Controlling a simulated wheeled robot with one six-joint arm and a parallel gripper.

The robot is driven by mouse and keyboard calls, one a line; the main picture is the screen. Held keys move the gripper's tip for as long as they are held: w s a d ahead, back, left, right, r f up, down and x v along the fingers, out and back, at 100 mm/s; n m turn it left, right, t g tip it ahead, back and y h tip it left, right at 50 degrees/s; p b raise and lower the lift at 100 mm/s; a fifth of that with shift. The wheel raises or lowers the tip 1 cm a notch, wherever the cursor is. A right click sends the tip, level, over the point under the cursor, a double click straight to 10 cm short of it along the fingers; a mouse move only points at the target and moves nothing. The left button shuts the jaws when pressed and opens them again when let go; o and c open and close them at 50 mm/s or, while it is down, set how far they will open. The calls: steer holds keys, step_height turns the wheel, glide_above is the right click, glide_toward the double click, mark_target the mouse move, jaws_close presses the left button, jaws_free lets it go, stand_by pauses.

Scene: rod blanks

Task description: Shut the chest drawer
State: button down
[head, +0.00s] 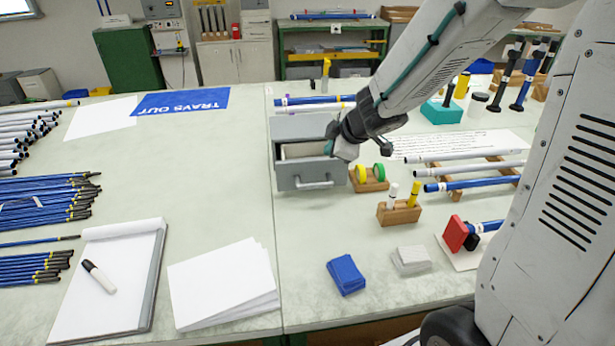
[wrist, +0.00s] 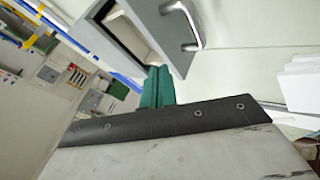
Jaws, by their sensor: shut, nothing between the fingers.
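The grey chest (head: 300,127) stands on the bench with its drawer (head: 307,178) pulled out toward me. The drawer front has a pale bar handle (head: 314,184), and part of the drawer's inside shows behind the front. My gripper (head: 334,150) is shut and empty, reaching in from the upper right at the drawer's right side. In the wrist view the green fingers (wrist: 157,72) lie together close by the drawer's edge, with the drawer (wrist: 125,45) and its handle (wrist: 183,25) above them. I cannot tell whether they touch the drawer.
A wooden holder with yellow and green rings (head: 368,181) stands just right of the drawer. A marker stand (head: 399,212) is nearer me. The bench in front of the drawer is clear, with paper sheets (head: 222,285) further left.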

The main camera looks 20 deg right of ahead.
mark_target(310, 166)
steer(key=shift+n+g+y, duration=0.7)
steer(key=shift+y, duration=0.1)
steer(key=x, duration=0.4)
steer(key=s+a+x, duration=0.1)
steer(key=x, duration=0.3)
steer(key=s+f+x, duration=0.1)
steer(key=x, duration=0.3)
steer(key=shift+a+f, duration=0.25)
steer(key=shift+a, duration=0.05)
